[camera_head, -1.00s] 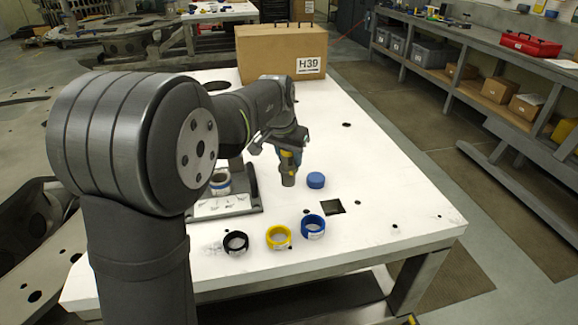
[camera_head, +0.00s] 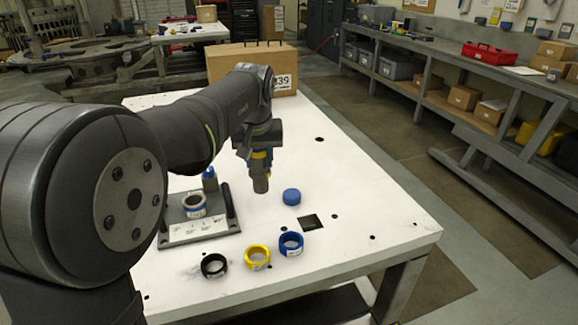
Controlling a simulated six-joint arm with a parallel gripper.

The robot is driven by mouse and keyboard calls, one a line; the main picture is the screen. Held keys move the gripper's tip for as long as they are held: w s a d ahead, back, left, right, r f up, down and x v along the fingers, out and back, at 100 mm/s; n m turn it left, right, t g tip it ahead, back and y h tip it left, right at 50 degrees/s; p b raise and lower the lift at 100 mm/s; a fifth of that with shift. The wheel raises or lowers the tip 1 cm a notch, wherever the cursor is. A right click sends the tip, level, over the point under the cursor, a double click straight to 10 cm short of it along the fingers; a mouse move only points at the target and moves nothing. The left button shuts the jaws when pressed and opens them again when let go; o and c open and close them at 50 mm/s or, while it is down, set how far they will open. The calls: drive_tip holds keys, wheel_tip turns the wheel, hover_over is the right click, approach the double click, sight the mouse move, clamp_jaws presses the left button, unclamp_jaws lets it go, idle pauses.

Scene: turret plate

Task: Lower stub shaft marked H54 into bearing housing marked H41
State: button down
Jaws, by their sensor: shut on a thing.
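My gripper (camera_head: 259,157) is shut on a grey stub shaft (camera_head: 261,182) with a yellow band at its upper part. The shaft hangs roughly upright over the white table, left of a blue round cap. A grey plate (camera_head: 198,238) with a white label panel lies left of the shaft. On it stands a grey hollow cylinder (camera_head: 194,210) with a blue band, and a grey post with a blue top (camera_head: 210,179) shows behind. Black (camera_head: 214,265), yellow (camera_head: 257,257) and blue (camera_head: 291,244) open rings with small labels sit in front. The H54 and H41 marks are not readable.
A cardboard box (camera_head: 235,68) stands at the back of the table (camera_head: 360,200), its label partly hidden by my arm. The blue cap (camera_head: 292,196) and a square hole (camera_head: 313,222) lie right of the shaft. The table's right side is mostly clear.

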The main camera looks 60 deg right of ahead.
drive_tip(key=w+a+n+t+y, duration=0.1)
drive_tip(key=w+a+n, duration=0.3)
drive_tip(key=w, duration=0.5)
drive_tip(key=w+a+n+t+y, duration=0.1)
drive_tip(key=w+a+n, duration=0.2)
drive_tip(key=w+n, duration=0.55)
wheel_tip(320, 180, down, 10)
drive_tip(key=w+m, duration=0.1)
drive_tip(key=m, duration=0.1)
drive_tip(key=shift+d, duration=0.2)
idle(0.6)
drive_tip(key=shift+w+f, duration=0.1)
drive_tip(key=shift+f, duration=0.05)
idle(0.4)
drive_tip(key=c, duration=0.9)
unclamp_jaws()
drive_tip(key=v, duration=1.7)
drive_tip(key=shift+d+r, duration=0.2)
drive_tip(key=shift+r, duration=0.1)
drive_tip(key=shift+f, duration=0.1)
